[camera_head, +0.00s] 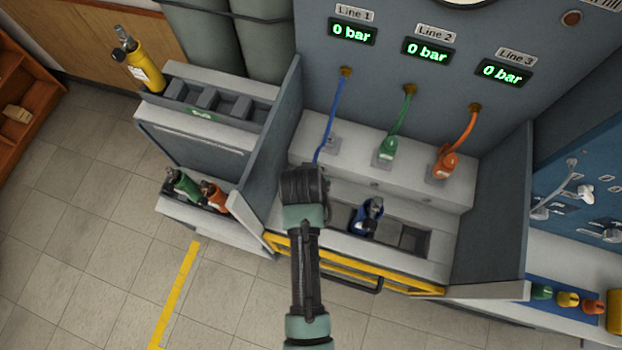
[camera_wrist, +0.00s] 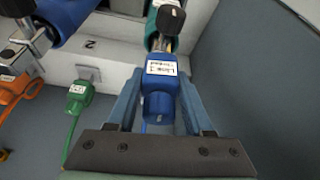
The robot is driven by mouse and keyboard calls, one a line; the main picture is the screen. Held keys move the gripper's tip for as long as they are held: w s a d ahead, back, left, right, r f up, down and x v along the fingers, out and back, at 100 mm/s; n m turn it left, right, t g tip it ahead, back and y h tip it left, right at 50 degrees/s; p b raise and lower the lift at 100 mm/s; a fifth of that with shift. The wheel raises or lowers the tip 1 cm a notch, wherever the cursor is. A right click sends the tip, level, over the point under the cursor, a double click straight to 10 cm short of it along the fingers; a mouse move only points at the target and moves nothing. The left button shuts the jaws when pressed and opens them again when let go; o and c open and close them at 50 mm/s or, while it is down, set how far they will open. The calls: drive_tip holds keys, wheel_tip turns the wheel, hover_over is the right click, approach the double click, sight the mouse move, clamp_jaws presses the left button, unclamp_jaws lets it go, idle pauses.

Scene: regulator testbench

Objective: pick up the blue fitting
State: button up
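The blue fitting (camera_wrist: 160,80), with a white label, is between the fingertips of my gripper (camera_wrist: 160,88) in the wrist view. Both fingers lie against its sides, so my gripper looks shut on it. A blue hose (camera_head: 336,112) runs from the Line 1 port down towards my gripper in the head view, where my arm hides the fitting and fingers. Just beyond the fitting in the wrist view is a teal-green regulator with a black knob (camera_wrist: 170,20). I cannot tell whether the two touch.
A blue regulator (camera_head: 369,216) sits in the bench tray beside my arm. The green fitting (camera_head: 388,148) and orange fitting (camera_head: 446,165) stand on the ledge with their hoses. Side panels (camera_head: 492,215) flank the bench, and a yellow rail (camera_head: 405,286) crosses its front.

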clamp_jaws()
drive_tip(key=shift+r, duration=0.15)
wheel_tip(320, 180, up, 10)
drive_tip(key=shift+f+b, duration=0.1)
drive_tip(key=shift+b, duration=0.75)
